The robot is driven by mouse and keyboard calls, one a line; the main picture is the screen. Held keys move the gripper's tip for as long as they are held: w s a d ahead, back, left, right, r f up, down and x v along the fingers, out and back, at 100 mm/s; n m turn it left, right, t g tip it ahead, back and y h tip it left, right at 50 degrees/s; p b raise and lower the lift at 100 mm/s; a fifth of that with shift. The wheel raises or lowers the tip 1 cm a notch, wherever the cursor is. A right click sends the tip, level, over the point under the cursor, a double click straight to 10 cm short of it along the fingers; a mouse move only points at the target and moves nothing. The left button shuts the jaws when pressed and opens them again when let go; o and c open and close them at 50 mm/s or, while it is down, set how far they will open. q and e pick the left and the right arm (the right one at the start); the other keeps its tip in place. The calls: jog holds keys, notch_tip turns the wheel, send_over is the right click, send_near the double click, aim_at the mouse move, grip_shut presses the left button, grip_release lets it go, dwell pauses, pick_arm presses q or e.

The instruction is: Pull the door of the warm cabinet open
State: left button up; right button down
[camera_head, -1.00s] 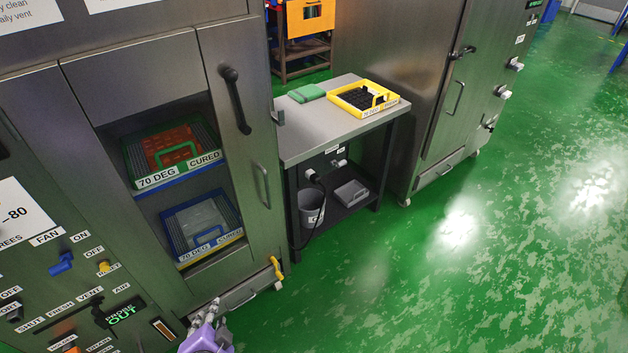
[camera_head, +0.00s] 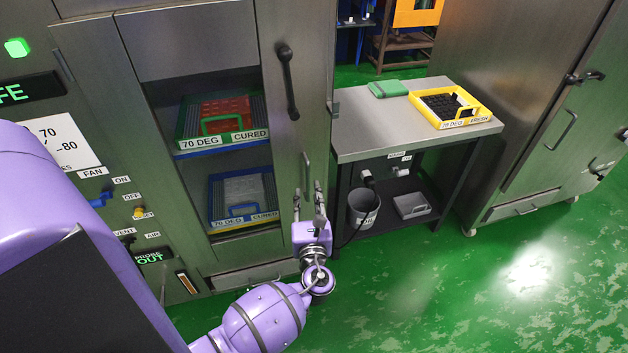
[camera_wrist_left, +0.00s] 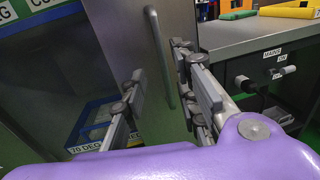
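The warm cabinet (camera_head: 180,40) stands at left, its windowed door (camera_head: 275,130) looking closed. The door carries a dark lever (camera_head: 288,82) and, lower down, a slim vertical pull handle (camera_head: 306,172). My left gripper (camera_head: 309,198) is open, fingers pointing up, in front of the handle's lower part. In the left wrist view the handle (camera_wrist_left: 160,55) appears between the spread fingers of the gripper (camera_wrist_left: 167,75), beyond their tips. I see no grip on it, and contact cannot be told. The fingers hide the handle's lower end in the head view. My right gripper is not in view.
A grey bench (camera_head: 365,140) stands close right of the cabinet, holding a green case (camera_head: 388,89) and a yellow-rimmed tray (camera_head: 482,118). A grey bin (camera_head: 363,208) sits on its lower shelf. Another steel cabinet (camera_head: 510,90) stands at right. Green floor (camera_head: 420,300) is open in front.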

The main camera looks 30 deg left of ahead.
aim_at(308, 183)
pick_arm(q)
jog(key=x, duration=0.6)
jog(key=shift+w+d, duration=0.1)
jog(key=shift+w, duration=0.15)
grip_shut()
jog(key=shift+d+f, duration=0.1)
